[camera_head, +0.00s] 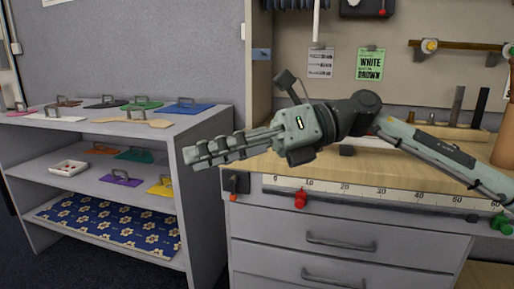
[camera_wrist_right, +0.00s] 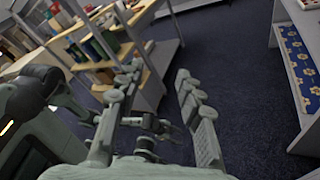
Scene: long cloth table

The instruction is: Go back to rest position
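My right gripper (camera_head: 190,156) reaches in from the right in the head view, in front of the gap between the grey shelf unit and the workbench. It points left and holds nothing.
The workbench (camera_head: 400,180) has a ruler strip, red and green clamps, and grey drawers (camera_head: 340,240). The wrist view shows another stocked shelf (camera_wrist_right: 150,85) and open floor (camera_wrist_right: 230,60).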

